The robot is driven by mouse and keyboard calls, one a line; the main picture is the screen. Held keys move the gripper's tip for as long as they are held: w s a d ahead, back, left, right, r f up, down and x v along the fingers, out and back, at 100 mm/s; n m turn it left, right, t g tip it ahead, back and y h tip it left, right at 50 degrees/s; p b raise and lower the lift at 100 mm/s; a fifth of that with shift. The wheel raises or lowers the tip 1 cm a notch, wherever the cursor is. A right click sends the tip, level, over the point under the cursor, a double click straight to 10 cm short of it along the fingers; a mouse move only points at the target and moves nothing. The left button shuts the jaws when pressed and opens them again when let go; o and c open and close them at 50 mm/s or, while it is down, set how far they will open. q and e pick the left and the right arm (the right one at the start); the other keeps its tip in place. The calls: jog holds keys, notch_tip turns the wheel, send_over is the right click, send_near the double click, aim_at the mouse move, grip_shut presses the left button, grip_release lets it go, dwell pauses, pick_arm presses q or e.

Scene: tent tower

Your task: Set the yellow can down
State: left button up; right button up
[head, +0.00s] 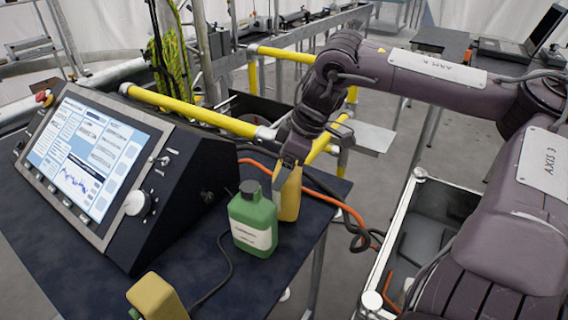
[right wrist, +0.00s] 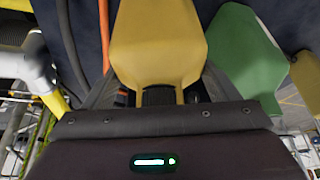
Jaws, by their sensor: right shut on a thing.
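The yellow can (head: 290,196) is upright in the head view, just behind and right of a green can, near the table's right edge. My right gripper (head: 291,161) comes down on its top and is shut on it. In the right wrist view the yellow can (right wrist: 158,42) fills the space between the fingers of the gripper (right wrist: 160,95). The green can partly hides it in the head view, and I cannot tell whether its base touches the table. My left gripper is not in view.
The green can (head: 253,222) stands close beside the held can on the dark table (head: 225,290). Another yellow object (head: 157,298) is at the bottom edge. A control console (head: 95,165) fills the left. An orange hose (head: 335,205) runs past the table's right edge.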

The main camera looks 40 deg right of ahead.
jog(key=shift+f, duration=0.1)
jog(key=o, duration=1.8)
jog(key=shift+f, duration=0.1)
jog(key=shift+r, duration=0.25)
jog(key=v, duration=1.2)
jog(key=shift+b, duration=0.35)
jog(key=shift+s+a+f, duration=0.1)
jog(key=shift+f, duration=0.05)
